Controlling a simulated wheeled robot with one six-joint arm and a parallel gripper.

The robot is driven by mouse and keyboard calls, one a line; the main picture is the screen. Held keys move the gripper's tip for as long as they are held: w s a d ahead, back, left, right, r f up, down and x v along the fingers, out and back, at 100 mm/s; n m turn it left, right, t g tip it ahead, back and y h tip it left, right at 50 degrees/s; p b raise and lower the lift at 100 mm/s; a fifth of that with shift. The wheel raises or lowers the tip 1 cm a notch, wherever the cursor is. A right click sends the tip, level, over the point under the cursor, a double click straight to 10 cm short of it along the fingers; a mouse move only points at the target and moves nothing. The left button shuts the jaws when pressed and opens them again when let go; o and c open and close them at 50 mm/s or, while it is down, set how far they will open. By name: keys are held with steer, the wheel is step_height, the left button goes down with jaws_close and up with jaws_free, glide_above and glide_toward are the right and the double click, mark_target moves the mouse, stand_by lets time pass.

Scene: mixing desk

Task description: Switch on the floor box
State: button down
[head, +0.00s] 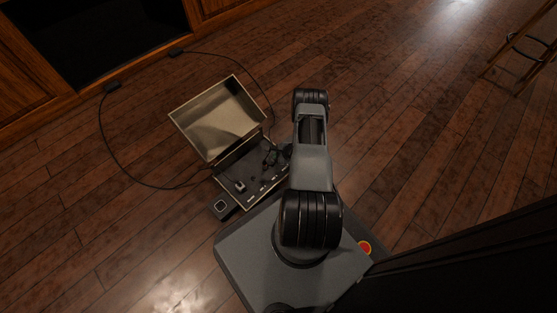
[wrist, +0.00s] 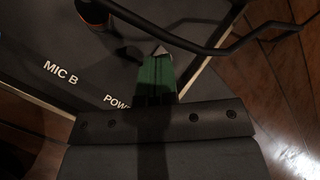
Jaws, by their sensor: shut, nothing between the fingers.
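The floor box (head: 262,183) stands on the wood floor in the head view, its lid (head: 222,120) raised. Its dark panel carries white labels and small fittings. In the wrist view the panel (wrist: 40,100) shows "MIC B" and the start of a "POW" label (wrist: 117,102), cut off by my gripper. My gripper (wrist: 159,52) is shut and empty, its greenish fingers over the panel just right of that label. A small dark part (wrist: 128,54) lies beside the fingertips. I cannot clearly make out the power switch or whether the fingers touch anything. In the head view my arm hides part of the box.
A dark cylindrical plug or knob with an orange band (wrist: 92,13) stands left of the fingers. A black cable (wrist: 215,45) arches close by on the right. Another cable (head: 106,140) loops over the floor. A small dark block (head: 221,206) sits at the box's near corner.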

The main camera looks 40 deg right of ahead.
mark_target(276, 160)
steer(key=shift+s+f, duration=0.1)
steer(key=shift+f, duration=0.65)
stand_by(0.8)
steer(key=shift+r, duration=0.2)
steer(key=shift+r+p, duration=0.5)
steer(key=shift+r, duration=0.05)
steer(key=shift+w+r+p, duration=0.2)
steer(key=shift+r+p, duration=0.65)
steer(key=shift+r, duration=0.4)
steer(key=shift+w+r+p, duration=0.2)
steer(key=shift+r+p, duration=0.65)
steer(key=shift+r, duration=0.4)
steer(key=shift+r, duration=0.1)
